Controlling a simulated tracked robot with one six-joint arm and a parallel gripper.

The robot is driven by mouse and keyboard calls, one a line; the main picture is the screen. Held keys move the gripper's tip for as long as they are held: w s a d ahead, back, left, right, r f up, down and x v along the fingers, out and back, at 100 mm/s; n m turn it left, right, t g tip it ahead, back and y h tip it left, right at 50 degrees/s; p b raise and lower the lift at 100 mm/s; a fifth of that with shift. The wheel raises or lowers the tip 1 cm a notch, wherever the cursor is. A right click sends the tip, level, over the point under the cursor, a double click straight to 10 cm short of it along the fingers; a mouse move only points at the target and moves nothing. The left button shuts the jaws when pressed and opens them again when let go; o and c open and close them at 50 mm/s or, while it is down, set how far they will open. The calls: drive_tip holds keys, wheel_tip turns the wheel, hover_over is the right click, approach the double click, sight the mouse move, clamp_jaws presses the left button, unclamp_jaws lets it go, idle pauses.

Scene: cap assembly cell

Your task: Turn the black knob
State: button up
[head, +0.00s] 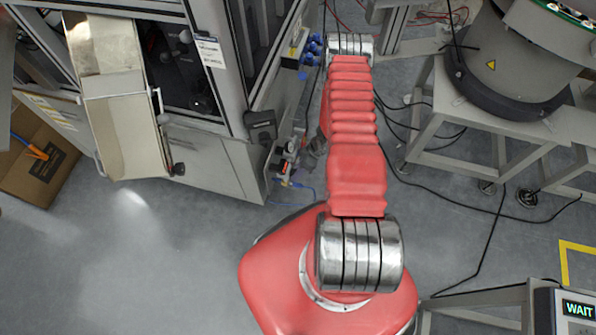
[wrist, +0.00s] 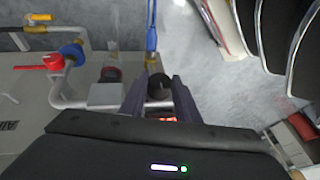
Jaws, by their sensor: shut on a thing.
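The black knob (wrist: 158,86) shows in the wrist view as a small dark round top between the two fingers. My gripper (wrist: 160,92) is shut on it, one dark finger on each side. A red glow, like a small display, shows just below the knob, between the fingers. The lower part of the knob is hidden by the fingers and the gripper body. In the head view my red arm reaches away toward the machine, and neither my fingers nor the knob can be made out there.
In the wrist view, a red-handled valve (wrist: 40,63), a blue fitting (wrist: 72,52) and grey piping lie left of the knob. A blue hose (wrist: 152,35) rises behind it. In the head view, a machine cabinet (head: 215,155) stands left and a bowl feeder (head: 510,65) right.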

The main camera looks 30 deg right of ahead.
drive_tip(key=shift+w+d+f+m+g+y, duration=0.1)
drive_tip(key=shift+w+d+m+g+y, duration=0.05)
drive_tip(key=shift+g+y, duration=0.35)
drive_tip(key=shift+w+d+m+g+y, duration=0.15)
drive_tip(key=shift+g+y, duration=0.25)
drive_tip(key=shift+y, duration=0.2)
drive_tip(key=shift+w+d+f+g+y, duration=0.1)
drive_tip(key=shift+g+y, duration=0.6)
drive_tip(key=shift+y, duration=0.2)
drive_tip(key=shift+w+d+f+m+g+y, duration=0.1)
drive_tip(key=shift+m+g+y, duration=0.35)
drive_tip(key=shift+y, duration=0.3)
drive_tip(key=shift+w+d+f+m+g+y, duration=0.1)
drive_tip(key=shift+m+g+y, duration=0.15)
drive_tip(key=shift+g+y, duration=0.4)
drive_tip(key=o, duration=1)
drive_tip(key=shift+s+a, duration=0.1)
drive_tip(key=shift+o, duration=0.2)
drive_tip(key=shift+r, duration=0.1)
